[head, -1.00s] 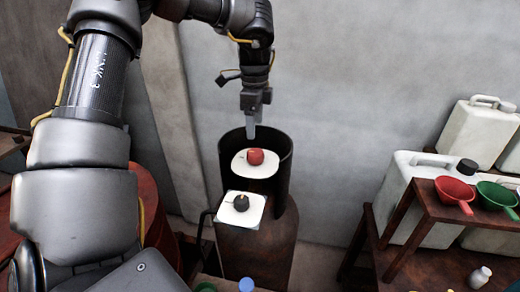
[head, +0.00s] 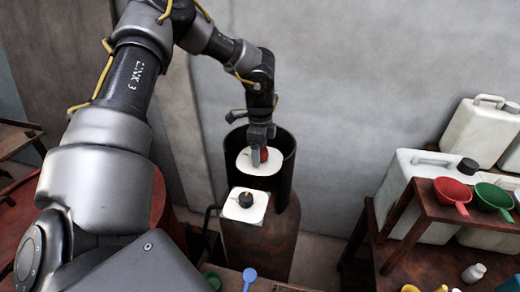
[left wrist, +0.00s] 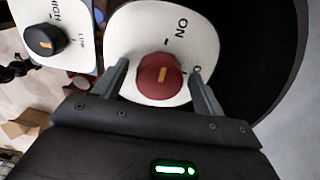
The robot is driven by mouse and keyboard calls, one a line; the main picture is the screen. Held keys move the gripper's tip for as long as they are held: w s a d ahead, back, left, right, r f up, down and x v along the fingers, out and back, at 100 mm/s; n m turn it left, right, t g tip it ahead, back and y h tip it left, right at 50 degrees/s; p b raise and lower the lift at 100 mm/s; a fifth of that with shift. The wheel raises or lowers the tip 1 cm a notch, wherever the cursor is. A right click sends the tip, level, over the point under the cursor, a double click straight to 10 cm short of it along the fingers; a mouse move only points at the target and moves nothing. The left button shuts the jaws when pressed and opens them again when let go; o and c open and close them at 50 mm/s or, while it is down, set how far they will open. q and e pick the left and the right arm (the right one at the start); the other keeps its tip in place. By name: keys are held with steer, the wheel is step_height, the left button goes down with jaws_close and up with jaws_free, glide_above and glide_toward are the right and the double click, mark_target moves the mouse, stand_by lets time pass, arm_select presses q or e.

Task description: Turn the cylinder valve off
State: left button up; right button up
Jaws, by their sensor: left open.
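The red valve knob (head: 264,155) sits on a white plate (head: 246,168) inside the dark collar at the top of the rusty cylinder (head: 258,240). In the left wrist view the red knob (left wrist: 158,77) has an orange mark tilted slightly right, roughly towards the ON side. Another label at its right is partly hidden by a finger. My left gripper (head: 261,150) is over the knob; in its wrist view the open fingers (left wrist: 160,72) stand on either side of the knob, with gaps showing. My right gripper is not in view.
A black knob (head: 245,200) on a second white plate, marked HIGH and LOW, is close in front. The dark collar (head: 288,170) curves around the red knob's plate. A rusty shelf (head: 420,205) with red and green scoops and white jugs stands at right.

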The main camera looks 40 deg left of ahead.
arm_select(q)
steer(key=c, duration=1)
steer(key=shift+f+b, duration=0.1)
steer(key=shift+b, duration=0.45)
steer(key=m+b, duration=0.5)
steer(key=b, duration=0.2)
steer(key=shift+f+m+b, duration=0.15)
steer(key=shift+m+b, duration=0.15)
steer(key=shift+m, duration=0.1)
steer(key=shift+m+b, duration=0.3)
steer(key=shift+m, duration=0.1)
steer(key=shift+m+b, duration=0.35)
steer(key=shift+m, duration=0.55)
steer(key=m, duration=0.2)
steer(key=shift+r+m, duration=0.25)
steer(key=shift+m, duration=0.15)
steer(key=m, duration=0.3)
steer(key=shift+m, duration=1.9)
